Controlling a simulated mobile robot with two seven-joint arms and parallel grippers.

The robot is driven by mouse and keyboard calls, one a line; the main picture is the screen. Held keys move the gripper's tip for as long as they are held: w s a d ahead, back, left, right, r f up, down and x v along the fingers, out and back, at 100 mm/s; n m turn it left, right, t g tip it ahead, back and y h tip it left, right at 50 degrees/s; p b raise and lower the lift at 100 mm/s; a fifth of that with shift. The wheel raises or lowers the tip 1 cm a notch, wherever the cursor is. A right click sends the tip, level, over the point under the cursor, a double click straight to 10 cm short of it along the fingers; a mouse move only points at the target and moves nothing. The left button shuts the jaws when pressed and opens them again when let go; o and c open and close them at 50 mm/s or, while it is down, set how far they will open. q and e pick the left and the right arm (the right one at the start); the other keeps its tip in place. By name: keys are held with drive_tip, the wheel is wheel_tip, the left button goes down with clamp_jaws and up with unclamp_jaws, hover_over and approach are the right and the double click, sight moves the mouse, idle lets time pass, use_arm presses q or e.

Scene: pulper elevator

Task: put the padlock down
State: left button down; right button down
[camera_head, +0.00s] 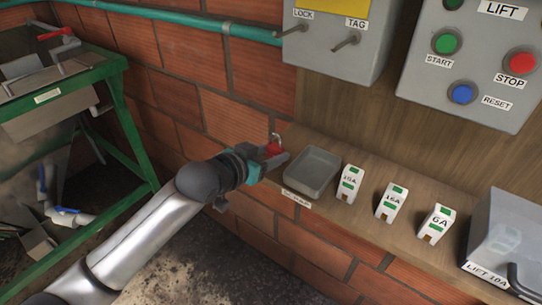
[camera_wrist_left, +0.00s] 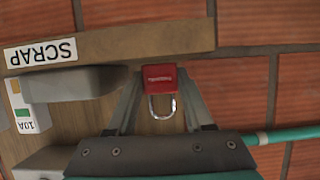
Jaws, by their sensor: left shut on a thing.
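The red padlock (camera_head: 273,148) with a silver shackle is at the left end of the wooden shelf (camera_head: 300,143) in the head view. My left gripper (camera_head: 279,160) is shut on it. In the left wrist view the padlock's red body (camera_wrist_left: 160,78) sits between the fingertips, with its shackle toward the palm. The shelf's end lies right around it in that view; I cannot tell whether the padlock touches the wood. My right gripper is not in view.
A grey scrap tray (camera_head: 313,172) stands just right of the padlock. Several white labelled fuse blocks (camera_head: 391,203) and a grey lift box (camera_head: 505,235) follow along the shelf. A lock-and-tag box (camera_head: 345,40) and a lift button panel (camera_head: 478,62) hang above. A green frame (camera_head: 125,120) stands left.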

use_arm(q)
drive_tip(key=shift+f, duration=0.1)
drive_tip(key=shift+c, duration=1.4)
unclamp_jaws()
drive_tip(key=shift+f, duration=0.1)
drive_tip(key=shift+r, duration=0.25)
drive_tip(key=p+v, duration=0.2)
drive_tip(key=v, duration=1)
drive_tip(key=shift+f, duration=0.2)
